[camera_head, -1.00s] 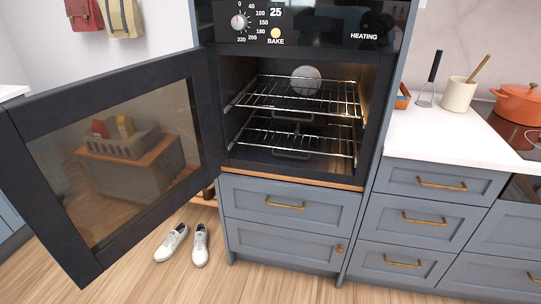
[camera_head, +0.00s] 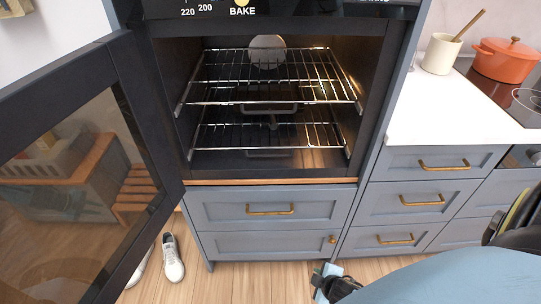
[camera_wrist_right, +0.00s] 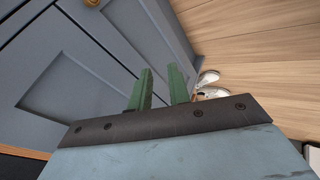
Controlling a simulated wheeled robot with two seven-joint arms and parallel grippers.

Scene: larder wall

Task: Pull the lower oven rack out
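The oven (camera_head: 180,90) stands open in front of me, its dark door (camera_head: 127,75) swung out to the left. The lower rack (camera_head: 310,148), a wire shelf, lies inside the cavity, with a dark handle-like loop (camera_head: 268,153) at its front middle. The upper rack (camera_head: 215,102) is above it and partly covers its back. My right gripper (camera_head: 325,281) is low at the bottom right, in front of the drawers and well below the rack. In the right wrist view its green fingers (camera_wrist_right: 162,78) stand apart with nothing between them. My left gripper is not in view.
White shoes (camera_head: 173,260) lie on the floor below the open door.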

